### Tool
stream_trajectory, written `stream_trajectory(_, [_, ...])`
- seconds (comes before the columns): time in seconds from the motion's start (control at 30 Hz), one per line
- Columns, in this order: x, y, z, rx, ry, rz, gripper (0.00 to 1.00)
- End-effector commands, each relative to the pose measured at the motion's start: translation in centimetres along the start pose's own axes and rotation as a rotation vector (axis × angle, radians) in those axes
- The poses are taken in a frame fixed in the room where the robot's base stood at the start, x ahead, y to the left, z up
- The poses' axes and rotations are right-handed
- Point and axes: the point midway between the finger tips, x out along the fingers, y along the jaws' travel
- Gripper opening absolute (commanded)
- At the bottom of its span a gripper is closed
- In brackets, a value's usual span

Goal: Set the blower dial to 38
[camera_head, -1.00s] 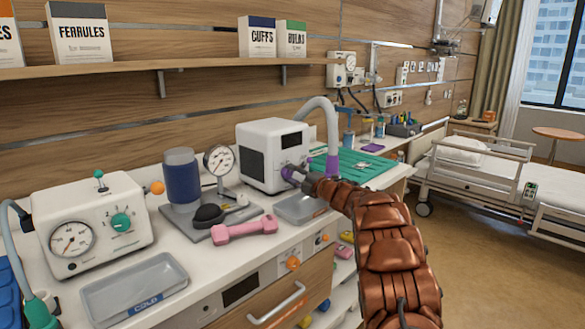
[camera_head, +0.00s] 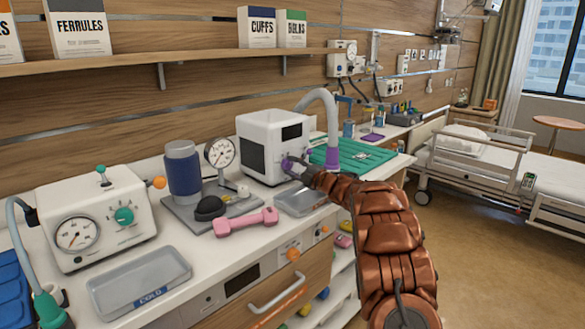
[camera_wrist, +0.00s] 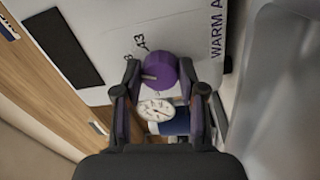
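The blower is a white box (camera_head: 261,148) with a dark front grille and a small dark display, standing on the counter with a grey hose at its right. Its purple dial (camera_head: 286,164) is on the front, largely hidden by my gripper (camera_head: 293,167) in the head view. In the wrist view the purple dial (camera_wrist: 160,69) sits between the fingertips of my gripper (camera_wrist: 160,73). The fingers are apart, one on each side of the dial; I cannot tell if they touch it.
A grey tray (camera_head: 301,201) lies below the blower's front. A pink dumbbell (camera_head: 246,222), a gauge (camera_head: 220,152) and a blue jar (camera_head: 183,175) stand to the left. A green mat (camera_head: 358,162) lies to the right. Open floor is in front of the bed (camera_head: 480,165).

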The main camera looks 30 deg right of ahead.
Motion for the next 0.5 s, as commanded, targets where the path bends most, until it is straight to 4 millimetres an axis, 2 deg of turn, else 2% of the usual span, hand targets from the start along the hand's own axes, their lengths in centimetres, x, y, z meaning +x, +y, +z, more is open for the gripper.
stream_trajectory(0.03, [-0.03,0.04,0.04,0.0,-0.001,0.001,0.47])
stream_trajectory(0.2, [0.0,0.0,-0.01,-0.001,0.0,0.0,0.64])
stream_trajectory(0.5, [0.0,-0.04,-0.04,-0.001,0.001,-0.001,0.65])
